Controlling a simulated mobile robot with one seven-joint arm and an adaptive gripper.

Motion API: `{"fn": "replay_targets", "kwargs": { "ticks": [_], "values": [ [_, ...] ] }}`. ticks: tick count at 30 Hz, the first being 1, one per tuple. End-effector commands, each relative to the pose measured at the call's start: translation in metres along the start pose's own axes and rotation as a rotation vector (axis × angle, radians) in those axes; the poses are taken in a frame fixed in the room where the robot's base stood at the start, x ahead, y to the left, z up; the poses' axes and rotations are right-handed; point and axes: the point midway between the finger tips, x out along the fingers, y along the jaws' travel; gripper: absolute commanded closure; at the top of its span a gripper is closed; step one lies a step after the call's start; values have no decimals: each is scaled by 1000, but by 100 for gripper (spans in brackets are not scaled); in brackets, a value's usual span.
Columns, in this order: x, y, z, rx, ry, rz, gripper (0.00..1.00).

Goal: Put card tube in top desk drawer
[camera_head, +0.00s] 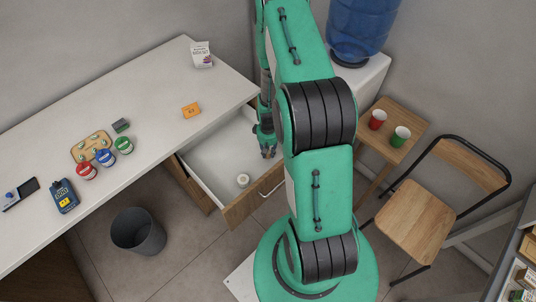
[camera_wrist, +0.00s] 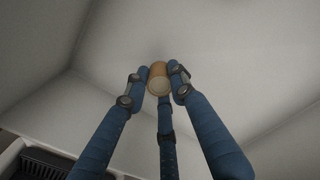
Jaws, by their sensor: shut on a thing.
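The top desk drawer (camera_head: 215,160) is pulled out from the white desk, with a white inside and a wooden front. My gripper (camera_head: 267,150) is over the drawer's inside, toward its right side in the head view. Whether the tube touches the drawer bottom cannot be told. In the head view the tube is too small or hidden to make out.
A small white round item (camera_head: 243,181) lies in the drawer near its front. A grey bin (camera_head: 138,231) stands on the floor. A folding chair (camera_head: 420,215) is at right.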

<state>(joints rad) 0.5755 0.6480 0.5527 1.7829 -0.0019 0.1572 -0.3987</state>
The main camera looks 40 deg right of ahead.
Motion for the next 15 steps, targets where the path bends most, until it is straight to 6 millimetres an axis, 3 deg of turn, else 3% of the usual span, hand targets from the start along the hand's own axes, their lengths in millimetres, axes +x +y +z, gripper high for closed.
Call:
{"fn": "replay_targets", "kwargs": {
  "ticks": [4, 15],
  "values": [
    [14, 0, 0, 0, 0, 0, 86],
    [16, 0, 0, 0, 1, 0, 86]
  ]
}}
